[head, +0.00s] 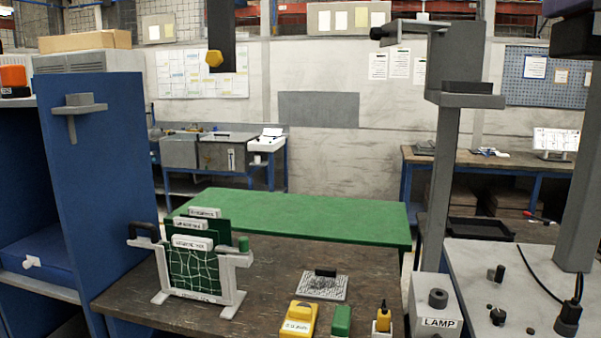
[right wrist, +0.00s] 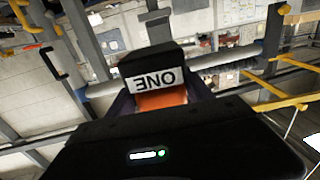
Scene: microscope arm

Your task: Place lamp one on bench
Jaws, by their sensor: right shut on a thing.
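Lamp one (right wrist: 152,62) shows in the right wrist view as a dark block with a white label reading ONE, upside down, and an orange part (right wrist: 163,99) below it. My right gripper (right wrist: 163,88) is shut on it, with its fingers on both sides. In the head view, lamp one is not clearly seen; a dark part of my right arm shows at the top right corner. The dark-topped bench (head: 265,272) stands in front of me. My left gripper is not in view.
On the bench are a rack of green boards (head: 193,270), a grey textured plate (head: 320,287) and yellow and green blocks (head: 298,318). A box labelled LAMP (head: 436,305) and a grey post (head: 445,150) stand at right. A blue cabinet (head: 100,180) stands at left. The green surface (head: 300,218) is clear.

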